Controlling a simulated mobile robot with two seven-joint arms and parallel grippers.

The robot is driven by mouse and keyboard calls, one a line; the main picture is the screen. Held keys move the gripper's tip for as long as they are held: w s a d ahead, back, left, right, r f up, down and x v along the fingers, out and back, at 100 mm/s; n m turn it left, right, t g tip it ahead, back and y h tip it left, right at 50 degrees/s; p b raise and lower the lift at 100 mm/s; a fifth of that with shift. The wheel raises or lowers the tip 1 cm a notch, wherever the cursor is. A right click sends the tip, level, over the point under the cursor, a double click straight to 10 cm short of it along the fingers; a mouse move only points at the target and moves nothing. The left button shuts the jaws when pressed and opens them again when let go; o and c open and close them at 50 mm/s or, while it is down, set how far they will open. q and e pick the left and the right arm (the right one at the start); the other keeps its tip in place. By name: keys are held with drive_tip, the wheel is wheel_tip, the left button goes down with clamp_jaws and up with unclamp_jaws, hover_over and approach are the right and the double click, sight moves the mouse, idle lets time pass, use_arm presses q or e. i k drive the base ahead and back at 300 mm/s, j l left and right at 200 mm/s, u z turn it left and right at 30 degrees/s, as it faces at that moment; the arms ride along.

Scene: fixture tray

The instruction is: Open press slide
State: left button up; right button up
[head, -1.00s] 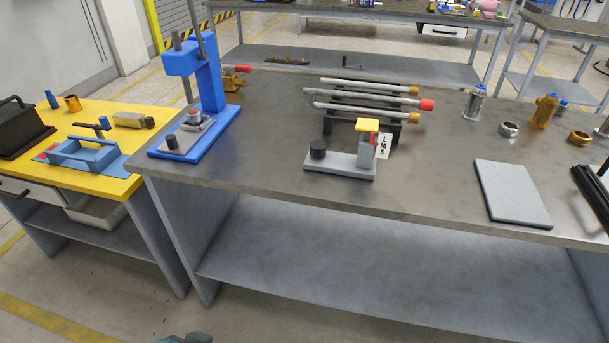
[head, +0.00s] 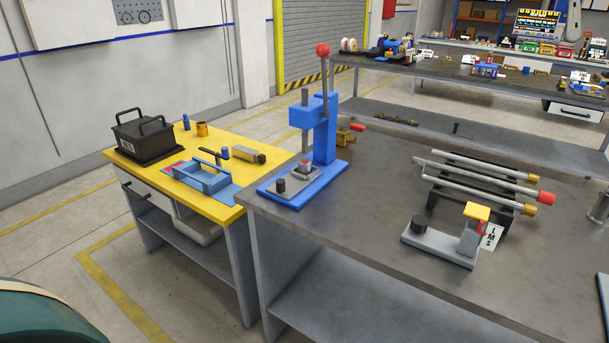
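The blue press (head: 324,140) stands upright at the left end of the grey metal table. Its lever rises above it and ends in a red knob (head: 322,49). A grey slide plate (head: 299,180) lies on the blue base, with a dark round knob (head: 281,186) at its front left. A small part with a red and dark top sits on the plate under the press column. I cannot tell from here how far the slide is out. Neither of my grippers is in view.
A yellow-topped bench (head: 150,165) adjoins on the left, with a black handled box (head: 145,138) and a blue fixture (head: 203,178). On the grey table (head: 385,200), right of the press, are a grey clamp fixture (head: 440,243) and a rod rack. Floor in front is clear.

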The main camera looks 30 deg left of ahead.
sight(288, 185)
drive_tip(key=i+j+z, duration=0.15)
drive_tip(key=i+j, duration=0.55)
drive_tip(key=j, duration=0.15)
